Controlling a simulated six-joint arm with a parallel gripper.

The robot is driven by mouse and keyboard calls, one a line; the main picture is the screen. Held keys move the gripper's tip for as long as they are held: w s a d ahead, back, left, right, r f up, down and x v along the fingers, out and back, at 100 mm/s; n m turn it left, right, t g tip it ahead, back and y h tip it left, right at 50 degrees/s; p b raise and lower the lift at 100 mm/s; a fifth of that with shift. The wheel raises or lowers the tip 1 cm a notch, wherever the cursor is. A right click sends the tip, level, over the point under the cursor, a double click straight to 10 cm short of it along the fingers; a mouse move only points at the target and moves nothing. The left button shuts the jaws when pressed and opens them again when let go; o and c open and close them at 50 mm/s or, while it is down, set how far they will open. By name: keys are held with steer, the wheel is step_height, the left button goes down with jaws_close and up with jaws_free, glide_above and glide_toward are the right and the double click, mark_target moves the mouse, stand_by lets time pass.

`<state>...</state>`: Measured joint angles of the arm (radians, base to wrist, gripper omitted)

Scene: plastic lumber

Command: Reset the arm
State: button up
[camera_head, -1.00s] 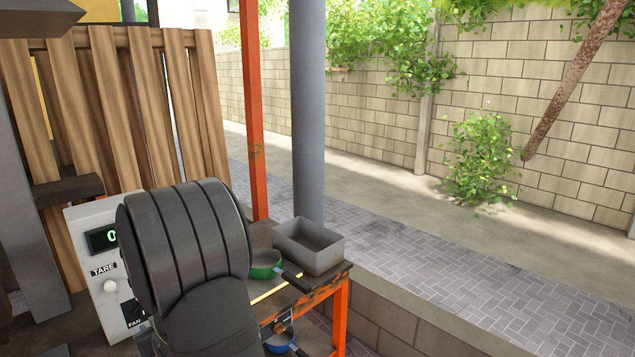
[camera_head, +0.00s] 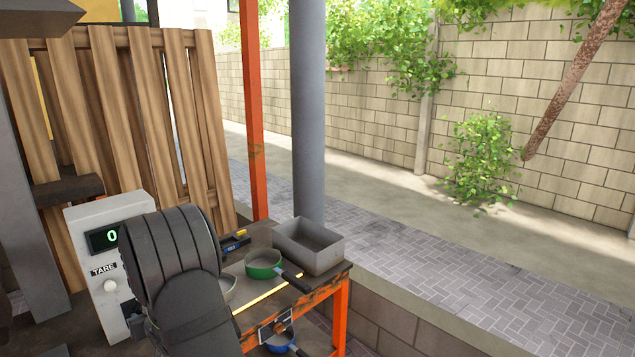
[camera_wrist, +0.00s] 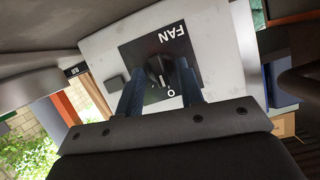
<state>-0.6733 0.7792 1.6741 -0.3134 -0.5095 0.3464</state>
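My gripper (camera_wrist: 161,74) shows in the wrist view as two blue fingers spread apart, with nothing held between them. It faces the black FAN plate (camera_wrist: 142,55) on a pale panel. The black knob (camera_wrist: 160,68) appears between the fingertips; I cannot tell whether they touch it. In the head view my dark arm stands in front of the grey control box (camera_head: 92,262), and my gripper is hidden behind it. The box has a green display (camera_head: 104,238) reading 0 and a TARE knob (camera_head: 110,285).
Right of my arm is a workbench (camera_head: 330,290) with a grey metal bin (camera_head: 308,246), a green pan (camera_head: 264,263), a pale bowl (camera_head: 229,289) and a blue-yellow tool (camera_head: 236,242). A blue pan (camera_head: 280,343) sits below. Wooden slats (camera_head: 120,110) and an orange post (camera_head: 253,110) stand behind.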

steer(key=shift+w+d+f+m+g+y, duration=0.1)
steer(key=shift+m+g+y, duration=0.4)
steer(key=shift+m, duration=0.5)
steer(key=shift+w+d+f+m+g+y, duration=0.1)
steer(key=shift+m+g+y, duration=0.4)
steer(key=shift+m, duration=0.5)
steer(key=shift+m+y, duration=0.9)
steer(key=shift+m, duration=0.5)
steer(key=shift+s+r+n+h, duration=0.15)
steer(key=shift+n+h, duration=0.55)
steer(key=shift+n, duration=0.5)
steer(key=shift+a+n+t+h, duration=0.15)
steer(key=shift+n+t+h, duration=0.6)
steer(key=shift+n, duration=0.85)
steer(key=shift+h, duration=0.25)
